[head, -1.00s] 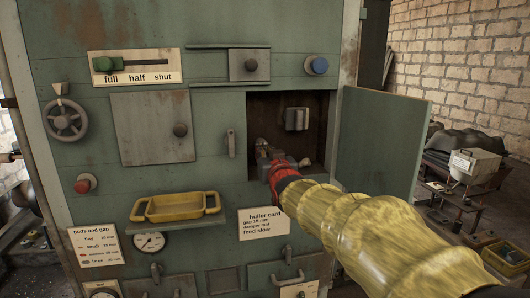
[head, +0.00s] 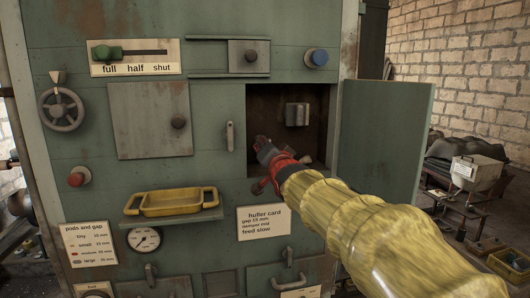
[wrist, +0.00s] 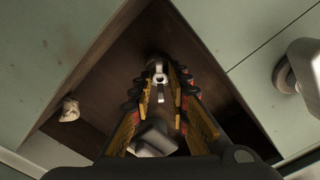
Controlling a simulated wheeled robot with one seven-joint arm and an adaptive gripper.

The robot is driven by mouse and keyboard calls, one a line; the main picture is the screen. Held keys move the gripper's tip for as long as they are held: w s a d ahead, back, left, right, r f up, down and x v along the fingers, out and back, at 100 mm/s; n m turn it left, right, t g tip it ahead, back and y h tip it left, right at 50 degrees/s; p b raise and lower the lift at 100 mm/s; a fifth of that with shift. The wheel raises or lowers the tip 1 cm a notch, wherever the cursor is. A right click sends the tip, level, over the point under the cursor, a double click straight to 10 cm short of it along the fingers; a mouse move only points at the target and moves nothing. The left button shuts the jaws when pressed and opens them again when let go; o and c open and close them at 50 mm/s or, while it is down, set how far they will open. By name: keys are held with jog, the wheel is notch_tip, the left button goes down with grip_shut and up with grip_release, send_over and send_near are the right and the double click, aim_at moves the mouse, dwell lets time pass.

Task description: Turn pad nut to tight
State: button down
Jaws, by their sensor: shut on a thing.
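My gripper (head: 264,150) reaches into the square opening (head: 262,103) in the green machine front. In the wrist view my gripper (wrist: 160,80) has its two fingers closed on a small bright metal piece (wrist: 161,96), which I take to be the pad nut. The fingers hide most of it, and its thread and tightness cannot be seen. The wrist view is tilted against the opening's edges. A grey block (head: 297,116) is on the back wall, above and right of my gripper.
The green door (head: 385,145) stands open at the right of the opening. A handle (head: 230,136) sits just left of it. A yellow tray (head: 180,203) rests on a shelf at lower left. A pale lump (wrist: 68,108) shows inside the opening in the wrist view.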

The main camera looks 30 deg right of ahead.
jog(key=m, duration=0.4)
jog(key=shift+m, duration=0.3)
jog(key=shift+f+m+p, duration=0.1)
jog(key=shift+m+p, duration=0.45)
jog(key=shift+m, duration=2.05)
jog(key=c, duration=1.7)
grip_release()
jog(key=shift+d, duration=0.1)
jog(key=v, duration=1.2)
